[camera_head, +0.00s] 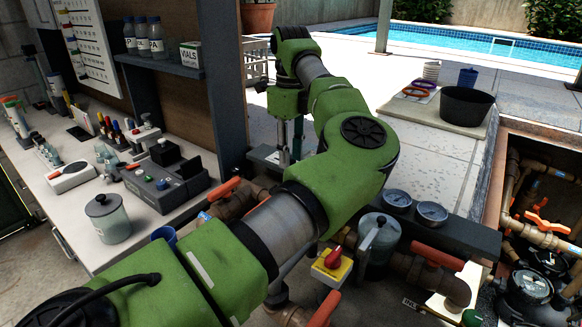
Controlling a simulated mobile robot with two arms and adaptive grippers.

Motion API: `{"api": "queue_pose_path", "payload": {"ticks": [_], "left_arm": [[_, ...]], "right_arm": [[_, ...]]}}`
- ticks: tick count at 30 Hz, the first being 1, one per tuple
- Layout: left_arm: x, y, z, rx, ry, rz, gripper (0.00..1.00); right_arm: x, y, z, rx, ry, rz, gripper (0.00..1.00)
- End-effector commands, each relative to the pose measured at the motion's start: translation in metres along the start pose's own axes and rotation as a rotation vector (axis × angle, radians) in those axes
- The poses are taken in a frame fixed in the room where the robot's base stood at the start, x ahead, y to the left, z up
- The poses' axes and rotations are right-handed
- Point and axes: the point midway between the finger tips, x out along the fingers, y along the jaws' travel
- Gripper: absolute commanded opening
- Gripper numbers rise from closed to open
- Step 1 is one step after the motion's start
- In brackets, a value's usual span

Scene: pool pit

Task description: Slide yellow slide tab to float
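I cannot make out a yellow slide tab or a float mark in this view. My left arm crosses the picture from bottom left to top middle, then bends down. My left gripper (289,148) points down at a small grey plate (263,156) beside the dark shelf post. Its fingertips are small and partly behind my arm, so their opening and any contact are unclear. A yellow box with a red knob (332,264) sits among the pipes; it does not look like a slide tab. My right gripper is out of view.
A bench on the left holds a grey control box (163,184), a lidded jar (107,218) and several small tools. Two gauges (414,205) and orange-handled valves stand right of my arm.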

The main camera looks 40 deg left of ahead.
Motion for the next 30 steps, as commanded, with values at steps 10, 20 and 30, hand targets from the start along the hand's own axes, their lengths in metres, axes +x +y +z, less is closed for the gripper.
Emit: {"api": "queue_pose_path", "payload": {"ticks": [10,20,30], "left_arm": [[-0.064,0.0,0.001,-0.001,0.0,-0.001,0.28],[-0.074,0.001,0.0,-0.002,0.0,0.002,0.28],[-0.074,0.001,0.0,-0.002,0.0,0.001,0.28]], "right_arm": [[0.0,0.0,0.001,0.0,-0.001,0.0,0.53],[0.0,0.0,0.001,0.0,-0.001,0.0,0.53],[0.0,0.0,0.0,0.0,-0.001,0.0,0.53]]}}
